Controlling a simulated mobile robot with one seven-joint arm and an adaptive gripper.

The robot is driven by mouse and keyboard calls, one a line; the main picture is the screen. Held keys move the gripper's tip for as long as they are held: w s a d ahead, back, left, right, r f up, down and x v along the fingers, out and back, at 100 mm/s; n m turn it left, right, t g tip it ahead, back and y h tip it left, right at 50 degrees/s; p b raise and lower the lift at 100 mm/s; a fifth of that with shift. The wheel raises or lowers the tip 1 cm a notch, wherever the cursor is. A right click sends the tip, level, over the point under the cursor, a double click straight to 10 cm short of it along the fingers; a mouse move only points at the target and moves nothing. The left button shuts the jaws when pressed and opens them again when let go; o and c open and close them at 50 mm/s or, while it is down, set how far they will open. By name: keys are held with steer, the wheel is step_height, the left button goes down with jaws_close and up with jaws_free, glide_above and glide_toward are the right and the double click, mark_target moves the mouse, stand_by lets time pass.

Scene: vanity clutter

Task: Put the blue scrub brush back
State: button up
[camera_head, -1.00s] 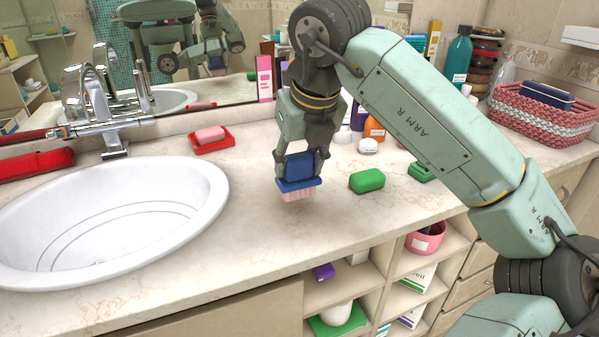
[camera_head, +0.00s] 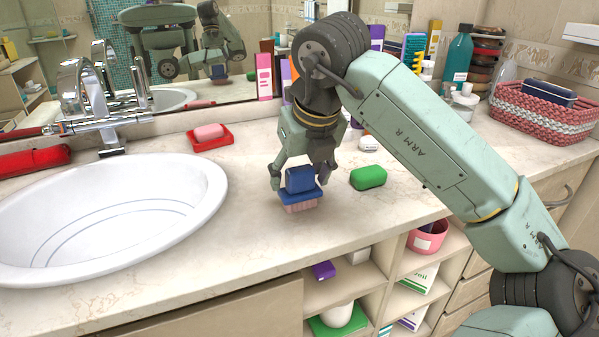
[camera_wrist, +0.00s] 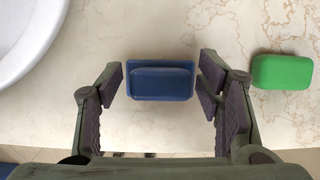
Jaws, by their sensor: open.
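The blue scrub brush (camera_head: 300,187) stands on the marble counter with its pale pink bristles down and its blue handle up. My gripper (camera_head: 298,180) is over it, fingers spread to either side. In the wrist view the brush (camera_wrist: 160,80) lies between the open fingertips of my gripper (camera_wrist: 161,84), with a gap on each side. The fingers do not appear to touch it.
A green soap bar (camera_head: 368,177) is close on the right. The white sink (camera_head: 110,215) is on the left. A red soap dish (camera_head: 211,140) with pink soap is behind. Bottles and a woven basket (camera_head: 545,112) stand at the back right. Open shelves (camera_head: 345,290) are below.

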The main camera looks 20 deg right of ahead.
steer(key=shift+r+p, duration=0.3)
steer(key=b+v, duration=0.1)
steer(key=v, duration=1)
steer(key=shift+s+r, duration=0.2)
steer(key=shift+r, duration=0.15)
